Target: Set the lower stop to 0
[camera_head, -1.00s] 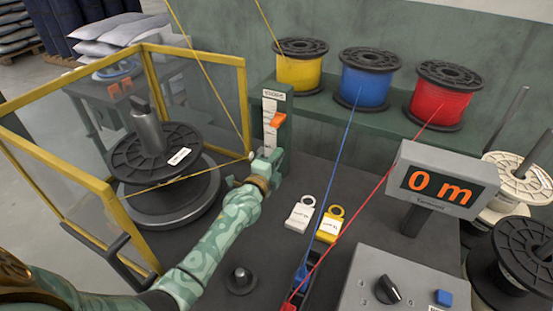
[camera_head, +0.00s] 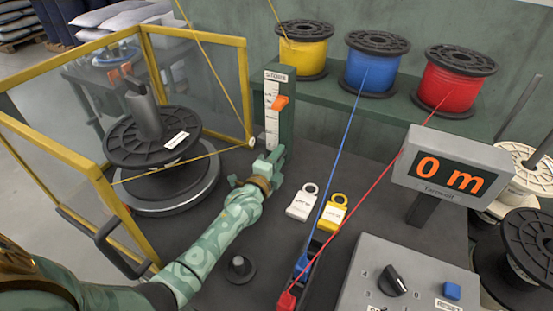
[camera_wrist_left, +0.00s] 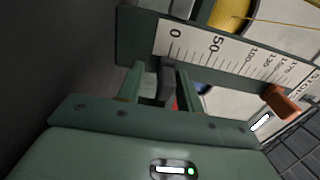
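The stop scale (camera_head: 272,119) is a white strip with black marks on an upright green post. An orange stop (camera_head: 280,102) sits in its upper part; it also shows at the right of the left wrist view (camera_wrist_left: 280,101). A dark grey stop (camera_wrist_left: 167,78), seen only in the left wrist view, is beside the 0 mark (camera_wrist_left: 175,33). My left gripper (camera_head: 275,157) is at the foot of the post, its fingers (camera_wrist_left: 158,88) on either side of the grey stop. A gap shows on one side of it. My right gripper is out of view.
A yellow-framed guard (camera_head: 196,41) surrounds a dark spool (camera_head: 150,150) at left. Blue and red wires run right of my gripper. White (camera_head: 302,204) and yellow (camera_head: 331,215) tags lie nearby.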

